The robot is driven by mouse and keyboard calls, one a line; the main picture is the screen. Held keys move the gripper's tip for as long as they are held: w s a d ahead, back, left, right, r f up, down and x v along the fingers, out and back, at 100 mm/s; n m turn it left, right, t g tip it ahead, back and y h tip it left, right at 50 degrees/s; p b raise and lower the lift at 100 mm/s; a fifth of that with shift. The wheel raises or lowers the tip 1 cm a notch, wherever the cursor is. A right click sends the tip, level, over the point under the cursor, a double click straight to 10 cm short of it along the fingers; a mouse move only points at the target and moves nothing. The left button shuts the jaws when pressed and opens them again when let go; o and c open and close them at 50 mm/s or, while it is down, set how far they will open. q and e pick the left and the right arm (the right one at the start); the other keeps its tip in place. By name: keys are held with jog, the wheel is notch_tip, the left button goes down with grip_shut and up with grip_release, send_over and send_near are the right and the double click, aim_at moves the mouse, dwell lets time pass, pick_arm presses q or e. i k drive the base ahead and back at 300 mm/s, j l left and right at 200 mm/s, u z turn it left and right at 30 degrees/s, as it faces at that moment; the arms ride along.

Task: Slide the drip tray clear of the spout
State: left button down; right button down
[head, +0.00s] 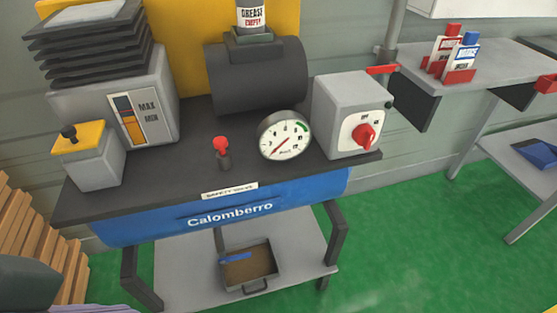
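The drip tray (272,278) looks like a shallow grey box with a brown inside and a dark front handle. It sits on the lower shelf (190,270) of the machine stand, near the middle. A small blue item (236,258) lies in it or across its left side. A spout is not clearly seen; a dark upright piece (220,239) shows just behind the tray's back left corner, under the blue tank, and I cannot tell whether it is the spout. Neither of my grippers is in view.
The blue tank marked Calomberro (300,204) overhangs the shelf. Dark stand legs (335,235) flank it. Stacked wooden boards (30,230) stand at the left. The green floor (420,240) is clear in front right.

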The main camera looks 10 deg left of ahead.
aim_at(262, 266)
jog(key=i+l+u, duration=0.75)
jog(key=l, duration=0.15)
jog(key=l+u, duration=0.25)
jog(key=i+l+u, duration=0.25)
jog(key=l, duration=0.25)
jog(key=l+u, duration=0.25)
jog(key=l, duration=0.2)
